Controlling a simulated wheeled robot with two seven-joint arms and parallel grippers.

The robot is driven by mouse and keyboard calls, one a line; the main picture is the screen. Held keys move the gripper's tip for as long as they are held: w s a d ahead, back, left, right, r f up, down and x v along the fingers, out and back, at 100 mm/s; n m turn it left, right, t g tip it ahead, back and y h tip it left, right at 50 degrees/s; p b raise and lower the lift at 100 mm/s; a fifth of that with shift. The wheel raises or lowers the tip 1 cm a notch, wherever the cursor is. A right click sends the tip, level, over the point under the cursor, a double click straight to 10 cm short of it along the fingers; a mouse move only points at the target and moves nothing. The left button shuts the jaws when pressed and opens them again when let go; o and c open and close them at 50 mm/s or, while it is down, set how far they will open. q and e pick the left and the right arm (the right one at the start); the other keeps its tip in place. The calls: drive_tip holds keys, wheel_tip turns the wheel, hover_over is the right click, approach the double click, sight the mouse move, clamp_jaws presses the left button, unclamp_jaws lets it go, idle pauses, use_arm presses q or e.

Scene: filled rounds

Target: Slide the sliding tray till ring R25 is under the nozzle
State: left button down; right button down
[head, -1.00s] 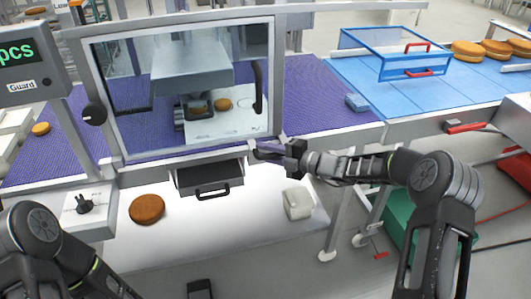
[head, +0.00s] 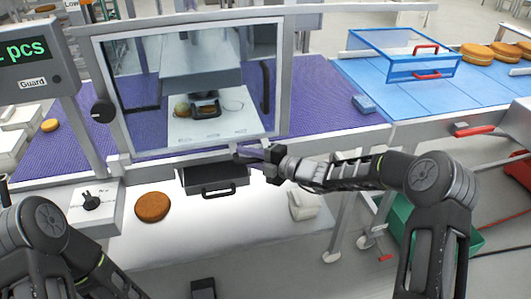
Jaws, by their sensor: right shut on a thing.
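The sliding tray (head: 215,128) is a white plate behind the clear guard window. A thin empty ring outline (head: 232,105) shows right of the nozzle. What lies directly under the nozzle is mostly hidden, and the ring labels are too small to read. My right gripper (head: 251,154) is shut at the guard's lower edge, on what seems to be the sliding tray's grip; the held part is largely hidden. My left gripper is out of view; only its arm shows at lower left.
A black drawer (head: 215,178) with a handle sits just below my right gripper. A brown round (head: 153,207) and a white block (head: 303,205) lie on the white shelf. A box with a black knob (head: 91,203) stands left. A blue clear cover (head: 408,52) stands over the blue belt.

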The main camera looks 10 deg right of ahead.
drive_tip(key=shift+s+a+f, duration=0.2)
drive_tip(key=shift+a+f, duration=0.4)
drive_tip(key=shift+f, duration=0.05)
drive_tip(key=shift+d, duration=0.1)
drive_tip(key=c, duration=1.5)
unclamp_jaws()
drive_tip(key=shift+o, duration=0.7)
drive_tip(key=shift+r, duration=0.25)
drive_tip(key=shift+w+r, duration=0.1)
drive_tip(key=shift+r, duration=0.05)
drive_tip(key=shift+d, duration=0.1)
